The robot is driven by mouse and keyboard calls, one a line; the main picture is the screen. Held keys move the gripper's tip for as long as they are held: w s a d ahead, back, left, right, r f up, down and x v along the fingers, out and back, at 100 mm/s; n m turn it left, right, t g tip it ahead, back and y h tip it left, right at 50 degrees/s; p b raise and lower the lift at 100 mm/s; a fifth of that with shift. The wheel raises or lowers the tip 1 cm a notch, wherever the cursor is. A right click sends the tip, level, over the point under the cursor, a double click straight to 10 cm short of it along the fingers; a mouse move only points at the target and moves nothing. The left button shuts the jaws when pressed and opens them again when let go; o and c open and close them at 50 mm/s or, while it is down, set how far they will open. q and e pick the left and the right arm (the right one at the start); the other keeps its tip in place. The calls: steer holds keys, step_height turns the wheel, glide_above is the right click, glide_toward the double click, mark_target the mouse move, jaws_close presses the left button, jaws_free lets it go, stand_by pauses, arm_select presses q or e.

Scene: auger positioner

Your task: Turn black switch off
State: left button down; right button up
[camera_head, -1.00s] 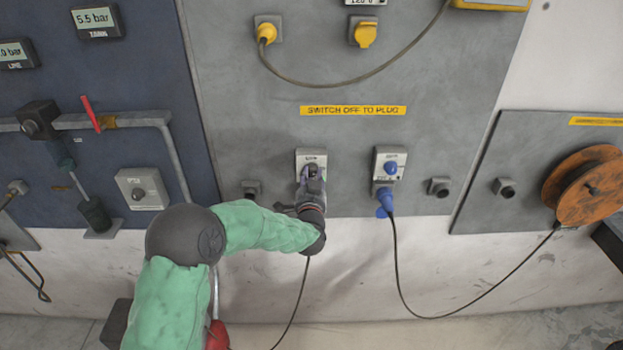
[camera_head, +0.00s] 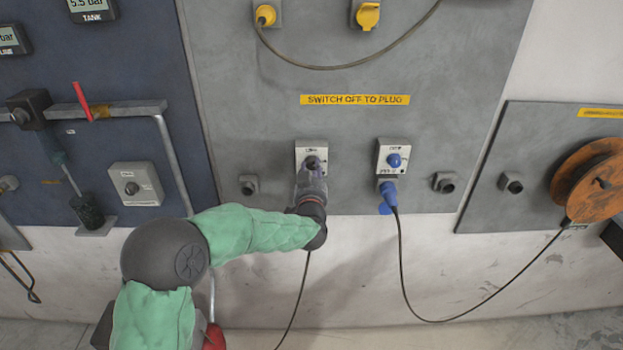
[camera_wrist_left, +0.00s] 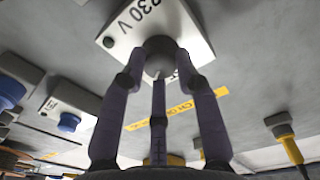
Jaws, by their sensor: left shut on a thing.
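The black switch (camera_head: 311,162) is a round knob on a small white box, low on the grey panel. In the left wrist view the knob (camera_wrist_left: 159,57) sits between my fingers, on a plate marked 230 V. My left gripper (camera_head: 312,178) comes up from below and its fingers are shut around the knob. The fingers hide much of the knob in the head view, and I cannot read which position it points to.
A blue switch (camera_head: 394,160) with a blue plug (camera_head: 388,192) and hanging cable is to the right. A yellow label (camera_head: 355,100) reads "SWITCH OFF TO PLUG". A grey knob box (camera_head: 135,184) is left. An orange cable reel (camera_head: 590,185) is far right.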

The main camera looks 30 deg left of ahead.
arm_select(q)
steer(key=n+b, duration=0.5)
steer(key=n, duration=0.1)
steer(key=shift+r+n+y+b, duration=0.15)
steer(key=shift+n+y+b, duration=0.15)
steer(key=shift+y+b, duration=0.1)
steer(key=n+b, duration=0.2)
steer(key=n, duration=0.1)
steer(key=shift+a+n+b, duration=0.1)
steer(key=shift+n+b, duration=0.3)
steer(key=shift+r+n+b, duration=0.15)
steer(key=shift+n+b, duration=0.2)
steer(key=shift+n, duration=0.25)
steer(key=shift+r, duration=0.1)
steer(key=c, duration=1)
jaws_free()
steer(key=shift+o, duration=0.5)
steer(key=shift+f, duration=0.25)
steer(key=v, duration=1.2)
